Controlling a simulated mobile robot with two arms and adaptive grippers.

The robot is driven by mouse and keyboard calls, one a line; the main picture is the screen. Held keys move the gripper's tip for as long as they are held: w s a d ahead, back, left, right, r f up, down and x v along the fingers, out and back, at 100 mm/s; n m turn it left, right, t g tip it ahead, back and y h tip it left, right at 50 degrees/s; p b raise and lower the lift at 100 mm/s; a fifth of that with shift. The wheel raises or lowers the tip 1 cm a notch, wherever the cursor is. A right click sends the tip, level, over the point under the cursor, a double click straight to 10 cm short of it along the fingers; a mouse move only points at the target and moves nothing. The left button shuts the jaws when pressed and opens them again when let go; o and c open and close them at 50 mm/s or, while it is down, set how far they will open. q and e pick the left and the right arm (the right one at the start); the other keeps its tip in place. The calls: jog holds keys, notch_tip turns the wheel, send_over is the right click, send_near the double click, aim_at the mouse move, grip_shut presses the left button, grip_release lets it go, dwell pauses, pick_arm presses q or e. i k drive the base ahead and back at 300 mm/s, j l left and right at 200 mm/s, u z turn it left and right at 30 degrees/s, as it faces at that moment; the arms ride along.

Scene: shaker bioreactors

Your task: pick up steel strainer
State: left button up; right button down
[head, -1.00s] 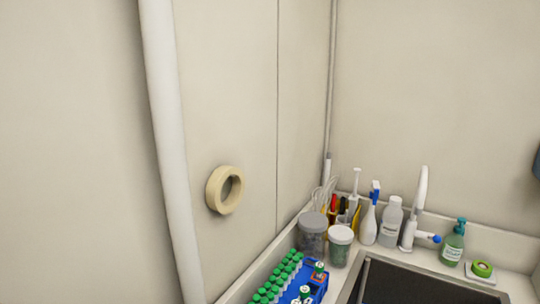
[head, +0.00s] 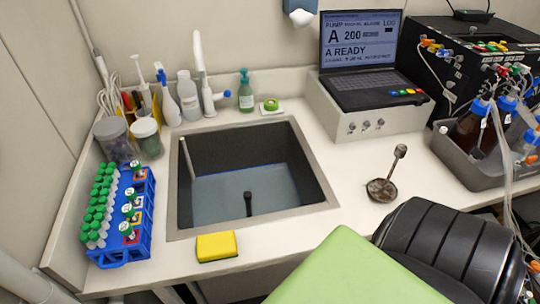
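The steel strainer (head: 381,190) appears to be the small round dark metal piece on the white counter, right of the sink. Its bowl rests on the counter and a handle with a rounded end rises up and to the right. It stands clear of the things around it, with the black padded seat just in front. Neither of my grippers is in view.
A sink (head: 322,196) fills the counter's middle, with a yellow sponge (head: 216,246) in front. A blue tube rack (head: 140,243) stands left. A laptop (head: 360,60) and a bottle tray (head: 470,172) stand behind and right. A black padded seat (head: 450,250) and green panel (head: 350,275) block the front.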

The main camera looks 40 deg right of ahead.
aim_at(382, 190)
jog(key=z, duration=2.35)
